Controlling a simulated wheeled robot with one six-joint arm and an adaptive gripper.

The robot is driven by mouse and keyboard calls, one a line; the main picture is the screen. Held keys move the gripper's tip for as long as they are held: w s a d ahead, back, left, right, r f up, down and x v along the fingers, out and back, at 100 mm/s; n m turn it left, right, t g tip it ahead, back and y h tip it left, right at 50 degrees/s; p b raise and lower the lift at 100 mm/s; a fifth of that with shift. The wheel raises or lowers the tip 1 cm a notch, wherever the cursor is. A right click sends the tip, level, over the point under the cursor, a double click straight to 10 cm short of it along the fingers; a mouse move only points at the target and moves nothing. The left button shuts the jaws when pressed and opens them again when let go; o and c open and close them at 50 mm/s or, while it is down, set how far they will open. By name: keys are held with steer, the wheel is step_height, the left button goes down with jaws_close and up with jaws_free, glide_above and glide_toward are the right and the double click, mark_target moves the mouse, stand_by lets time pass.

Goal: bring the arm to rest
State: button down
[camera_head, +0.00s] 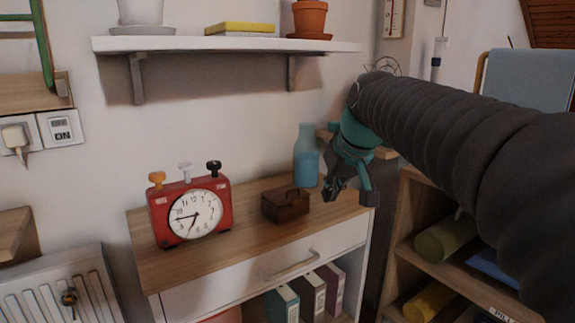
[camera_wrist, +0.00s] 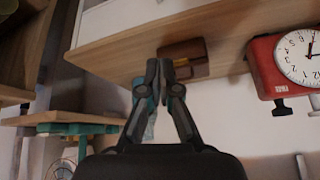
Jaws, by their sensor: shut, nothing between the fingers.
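My gripper (camera_head: 334,188) is shut and empty in the head view, at the end of my dark ribbed arm that comes in from the right. It hangs over the right part of the wooden dresser top (camera_head: 258,223), just right of a small dark wooden box (camera_head: 285,205). In the wrist view the shut fingertips (camera_wrist: 165,70) overlap the box (camera_wrist: 190,50) in the picture; I cannot tell the gap between them. A blue bottle (camera_head: 307,160) stands behind the gripper, and in the wrist view the fingers partly hide it.
A red clock (camera_head: 190,210) with several knobs stands left on the dresser. A white shelf (camera_head: 225,45) with pots hangs above. A wooden shelf unit (camera_head: 400,225) with rolled items stands at right, below my arm. A radiator (camera_head: 65,290) is at lower left.

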steer(key=s+d+f+m+h, duration=0.1)
steer(key=s+d+f, duration=0.2)
steer(key=s+f, duration=0.6)
steer(key=s+d+f+m+h, duration=0.1)
steer(key=s+d+f, duration=0.3)
steer(key=s+f, duration=0.5)
steer(key=shift+s+m, duration=0.5)
steer(key=shift+s, duration=2.55)
steer(key=shift+r, duration=0.1)
